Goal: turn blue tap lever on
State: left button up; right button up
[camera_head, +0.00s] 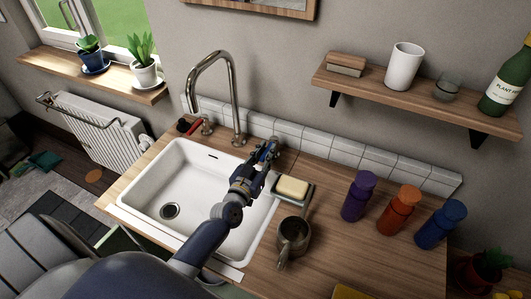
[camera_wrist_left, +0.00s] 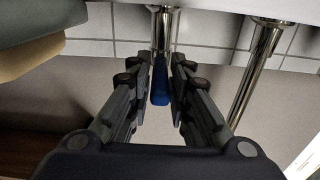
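The blue tap lever (camera_wrist_left: 160,88) shows in the left wrist view, below its chrome post (camera_wrist_left: 163,28). My left gripper (camera_wrist_left: 161,72) has one finger on each side of the lever. The fingers stand apart, with narrow gaps beside the lever; I see no clear contact. In the head view my left gripper (camera_head: 267,152) is at the back right corner of the sink and mostly hides the blue lever. The chrome spout (camera_head: 234,95) and a red lever (camera_head: 194,127) stand to its left. My right gripper is not in view.
The white sink (camera_head: 160,185) lies left of the gripper. A soap bar (camera_head: 292,188) on a dish and a metal pot (camera_head: 293,235) are close on the right. Purple (camera_head: 357,200), orange (camera_head: 397,212) and blue (camera_head: 440,228) bottles stand farther right. A shelf (camera_head: 400,100) hangs above.

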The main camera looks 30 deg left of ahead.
pick_arm(q)
grip_shut()
jog(key=shift+d+r+n+y+p, duration=0.3)
jog(key=shift+n+y+p, duration=0.4)
jog(key=shift+p, duration=0.55)
jog(key=y+p, duration=0.1)
jog(key=n+y, duration=0.1)
jog(key=shift+w+d+f+g+y+p, duration=0.1)
jog(key=shift+d+g+y+p, duration=0.2)
jog(key=shift+p, duration=0.05)
jog(key=shift+d+f+n+y, duration=0.1)
jog(key=shift+d+n+y, duration=0.1)
jog(key=shift+n+y, duration=0.1)
jog(key=o, duration=0.7)
grip_release()
jog(key=shift+c, duration=0.2)
